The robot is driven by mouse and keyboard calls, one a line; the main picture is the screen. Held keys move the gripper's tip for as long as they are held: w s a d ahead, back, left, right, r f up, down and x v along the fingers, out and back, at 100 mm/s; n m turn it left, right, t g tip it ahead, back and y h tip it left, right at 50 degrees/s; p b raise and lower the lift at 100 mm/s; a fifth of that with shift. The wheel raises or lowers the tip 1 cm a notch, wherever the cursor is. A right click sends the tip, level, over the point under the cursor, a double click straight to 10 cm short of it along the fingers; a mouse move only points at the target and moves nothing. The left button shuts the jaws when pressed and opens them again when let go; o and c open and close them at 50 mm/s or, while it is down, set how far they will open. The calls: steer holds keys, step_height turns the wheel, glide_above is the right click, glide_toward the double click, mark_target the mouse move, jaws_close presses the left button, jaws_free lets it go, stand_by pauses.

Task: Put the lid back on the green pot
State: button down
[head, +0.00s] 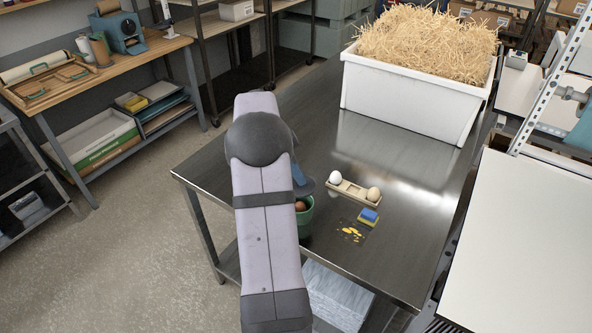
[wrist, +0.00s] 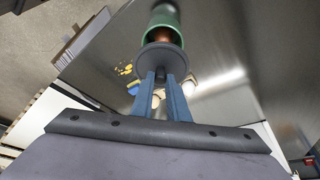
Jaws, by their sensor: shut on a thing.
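The green pot (head: 306,216) stands on the steel table, partly hidden behind my arm. Its mouth is open, and a brown egg (head: 300,206) shows inside. In the wrist view the green pot (wrist: 166,18) is at the top, with the brown egg (wrist: 163,36) in it. My gripper (wrist: 165,78) is shut on the dark grey round lid (wrist: 158,62). The lid is in front of the pot's near rim in that view, and the pot's mouth remains partly visible past it. In the head view my gripper (head: 298,177) is close above the pot, mostly hidden by my arm.
A wooden egg holder (head: 353,190) with two pale eggs lies right of the pot. A blue-and-yellow sponge (head: 368,217) and yellow spill (head: 352,232) are near it. A white straw-filled bin (head: 400,101) stands at the back. The steel table (head: 405,235) is clear at right.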

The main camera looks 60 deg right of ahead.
stand_by(0.3)
steer(key=shift+f+b, duration=1.4)
steer(key=shift+f, duration=0.95)
steer(key=shift+f+b, duration=0.7)
steer(key=shift+f, duration=0.15)
steer(key=shift+f+b, duration=0.15)
steer(key=shift+b, duration=0.6)
stand_by(0.6)
stand_by(0.4)
steer(key=c, duration=1.2)
jaws_free()
steer(key=shift+o, duration=0.2)
